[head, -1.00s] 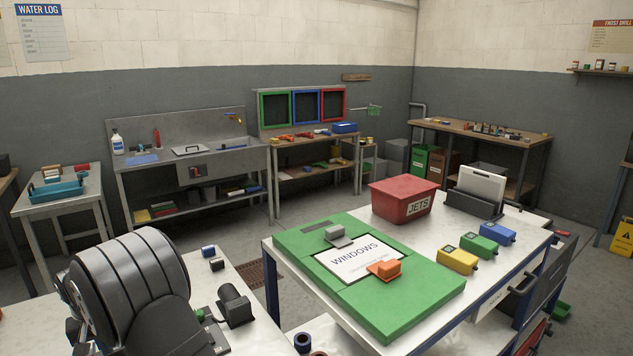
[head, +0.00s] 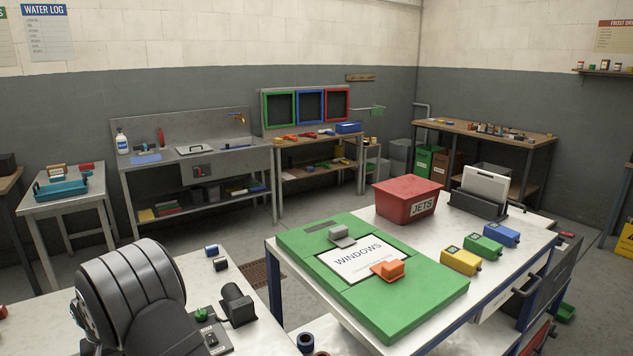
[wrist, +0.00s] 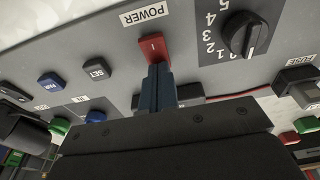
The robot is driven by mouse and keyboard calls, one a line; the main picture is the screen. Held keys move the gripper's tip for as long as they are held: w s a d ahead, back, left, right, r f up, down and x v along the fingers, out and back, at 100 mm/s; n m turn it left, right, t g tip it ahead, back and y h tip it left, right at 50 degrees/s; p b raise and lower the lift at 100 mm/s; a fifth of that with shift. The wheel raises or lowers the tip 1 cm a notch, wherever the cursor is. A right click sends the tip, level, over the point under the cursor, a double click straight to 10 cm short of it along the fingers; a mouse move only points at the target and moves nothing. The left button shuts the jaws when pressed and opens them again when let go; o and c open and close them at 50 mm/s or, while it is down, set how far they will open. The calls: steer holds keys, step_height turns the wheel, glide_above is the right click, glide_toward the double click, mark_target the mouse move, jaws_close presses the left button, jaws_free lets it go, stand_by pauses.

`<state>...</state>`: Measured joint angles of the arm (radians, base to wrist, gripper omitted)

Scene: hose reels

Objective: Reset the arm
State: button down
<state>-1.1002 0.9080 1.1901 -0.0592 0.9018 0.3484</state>
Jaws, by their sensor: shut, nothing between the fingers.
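My gripper (wrist: 160,88) shows in the wrist view, its two dark blue fingers shut together and empty. The fingertips are at the lower edge of a red rocker switch (wrist: 154,47) marked POWER on a grey control panel (wrist: 195,55). I cannot tell whether the tips touch the switch. The gripper's dark body hides the lower middle of the wrist view. My gripper cannot be made out in the head view.
The panel carries a black dial (wrist: 245,35), a black SET button (wrist: 97,69) and a blue button (wrist: 51,80). In the head view, a green WINDOWS board (head: 420,318) and a red JETS bin (head: 408,203) occupy the right table.

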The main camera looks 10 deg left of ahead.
steer(key=shift+r, duration=4)
steer(key=s+d+r+m+t, duration=0.1)
steer(key=s+d+r, duration=0.1)
steer(key=s+r, duration=0.4)
steer(key=s+d+r+m+t, duration=0.2)
steer(key=s+r, duration=0.5)
steer(key=r, duration=0.2)
steer(key=shift+d+m, duration=0.3)
steer(key=shift+d, duration=0.05)
steer(key=w+a+f+n+g, duration=0.1)
steer(key=w+a+f, duration=0.1)
steer(key=w+f, duration=0.4)
steer(key=w+a+f+n+g, duration=0.1)
steer(key=w+a+f+n, duration=0.1)
steer(key=w+f, duration=0.4)
step_height(320, 180, down, 2)
steer(key=shift+w+a+f+g, duration=0.1)
steer(key=shift+w+a+g, duration=0.2)
steer(key=shift+g, duration=0.1)
